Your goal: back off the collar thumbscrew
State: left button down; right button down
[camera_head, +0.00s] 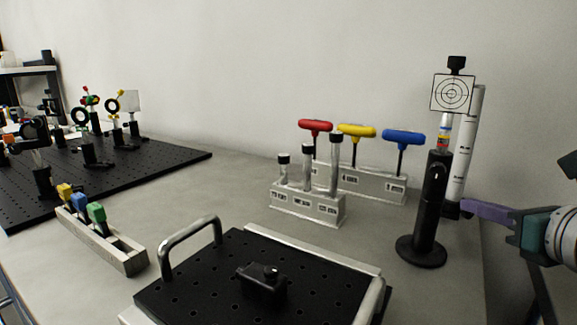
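A black post holder (430,205) stands upright on a round base at the right of the bench. A short post with coloured bands (443,133) rises from it, with a square target card (452,93) and a black knob (457,64) on top. I cannot make out the collar thumbscrew for certain. My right gripper (468,206) reaches in from the right, its purple finger pointing left, just right of the holder. The finger shows side-on, so its opening and any contact are unclear. My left gripper is out of view.
A white graduated column (467,145) stands close behind the holder. Red, yellow and blue T-handle drivers (402,137) and a rack of posts (305,205) stand left of it. A handled black breadboard tray (205,285) fills the front. Bare bench lies between.

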jog(key=s+d+p, duration=0.1)
jog(key=s+p, duration=0.2)
jog(key=s, duration=0.3)
jog(key=shift+r+p, duration=0.2)
jog(key=shift+p, duration=0.1)
